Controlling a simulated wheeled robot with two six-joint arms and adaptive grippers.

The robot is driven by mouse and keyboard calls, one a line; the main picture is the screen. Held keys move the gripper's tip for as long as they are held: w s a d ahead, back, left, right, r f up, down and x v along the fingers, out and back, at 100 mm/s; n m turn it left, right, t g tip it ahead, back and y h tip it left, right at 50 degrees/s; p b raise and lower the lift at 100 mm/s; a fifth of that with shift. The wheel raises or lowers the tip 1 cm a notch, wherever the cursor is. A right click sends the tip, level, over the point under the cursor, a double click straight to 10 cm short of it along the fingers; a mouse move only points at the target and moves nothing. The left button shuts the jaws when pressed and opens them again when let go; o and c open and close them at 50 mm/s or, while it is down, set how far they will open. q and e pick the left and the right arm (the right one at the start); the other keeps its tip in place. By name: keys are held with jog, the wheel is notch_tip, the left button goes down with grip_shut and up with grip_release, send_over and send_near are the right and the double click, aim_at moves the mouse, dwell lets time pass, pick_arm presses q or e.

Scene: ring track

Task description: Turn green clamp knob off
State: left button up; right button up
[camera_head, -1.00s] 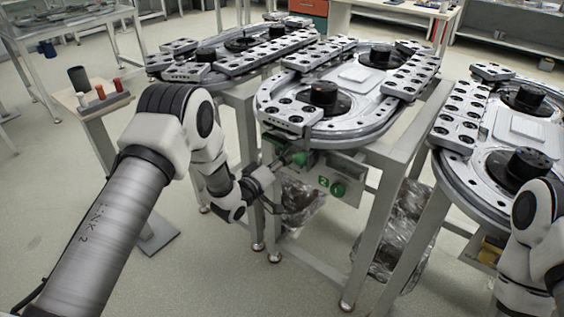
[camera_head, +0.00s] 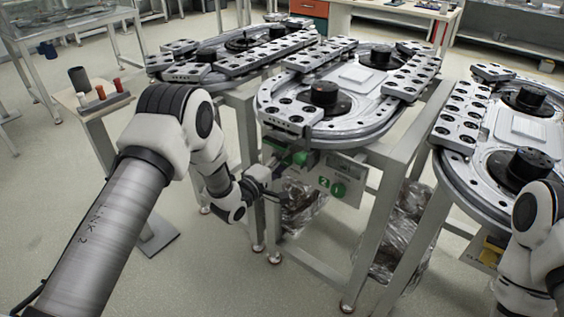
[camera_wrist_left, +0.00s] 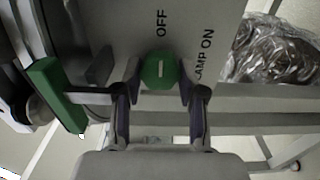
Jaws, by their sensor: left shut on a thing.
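The green clamp knob (camera_wrist_left: 158,70) is round with a pale line across its face, on a grey plate (camera_wrist_left: 225,20) lettered OFF and CLAMP ON. In the left wrist view the line points towards OFF. My left gripper (camera_wrist_left: 158,82) is shut on the knob, one finger on each side. In the head view my left gripper (camera_head: 274,184) is at the near left end of the middle track (camera_head: 355,128), below its edge. The held knob cannot be made out clearly there. My right gripper is out of view; part of its arm shows at the right edge.
A green bar (camera_wrist_left: 55,95) stands left of the knob in the left wrist view. Another green knob (camera_head: 337,188) sits beside a number 2 label. Metal table legs and clear plastic wrapping (camera_head: 303,205) are close to my left gripper.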

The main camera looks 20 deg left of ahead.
pick_arm(q)
jog(key=shift+a, duration=0.1)
dwell(0.3)
jog(key=o, duration=1.2)
jog(key=shift+c, duration=0.2)
jog(key=v, duration=1.2)
